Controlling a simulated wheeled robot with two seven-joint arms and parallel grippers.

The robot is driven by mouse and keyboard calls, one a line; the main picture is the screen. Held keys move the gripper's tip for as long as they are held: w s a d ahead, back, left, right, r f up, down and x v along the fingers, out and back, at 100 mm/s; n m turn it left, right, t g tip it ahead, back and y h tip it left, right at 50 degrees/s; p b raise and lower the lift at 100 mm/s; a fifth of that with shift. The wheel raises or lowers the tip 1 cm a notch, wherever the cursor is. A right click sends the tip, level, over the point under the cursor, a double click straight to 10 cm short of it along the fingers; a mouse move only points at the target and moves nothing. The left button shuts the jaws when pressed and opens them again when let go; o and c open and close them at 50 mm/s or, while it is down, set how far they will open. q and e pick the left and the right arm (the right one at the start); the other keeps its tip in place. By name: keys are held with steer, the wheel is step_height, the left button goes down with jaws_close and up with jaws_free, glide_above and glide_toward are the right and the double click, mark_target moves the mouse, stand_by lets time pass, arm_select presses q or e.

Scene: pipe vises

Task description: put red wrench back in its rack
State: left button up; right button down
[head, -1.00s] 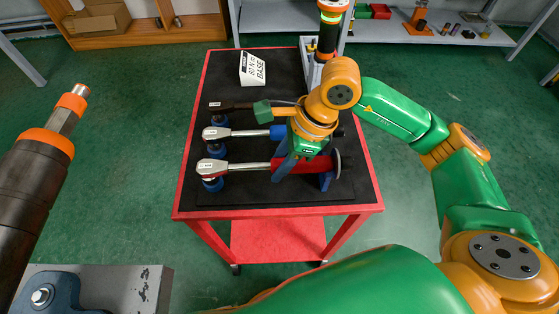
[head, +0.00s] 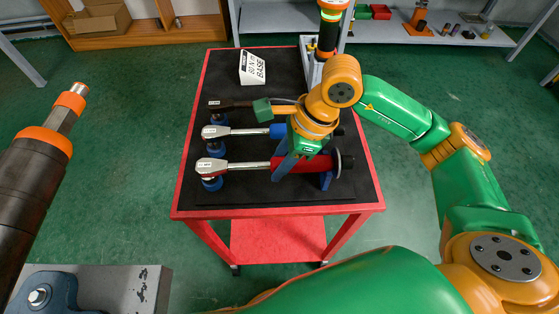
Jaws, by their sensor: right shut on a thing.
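The red wrench (head: 241,166) has a silver head and shaft and a red handle. It lies level across the front of the black-topped red cart, its head at a blue round support (head: 212,183) and its handle near a blue bracket (head: 326,180). Whether it rests fully on both supports is hard to tell. My right gripper (head: 286,168) reaches down from above and is shut on the red handle near the shaft. The wrist hides part of the rack. My left gripper is not in view.
A blue-handled wrench (head: 245,132) and a darker wrench (head: 235,105) lie parallel behind it on the red cart (head: 190,208). A white sign (head: 252,68) stands at the back. A pipe (head: 35,165) with orange bands is at left, above a grey bench corner (head: 115,285).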

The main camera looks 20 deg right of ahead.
steer(key=shift+s+f, duration=0.1)
steer(key=shift+c, duration=2.3)
jaws_free()
steer(key=v, duration=0.7)
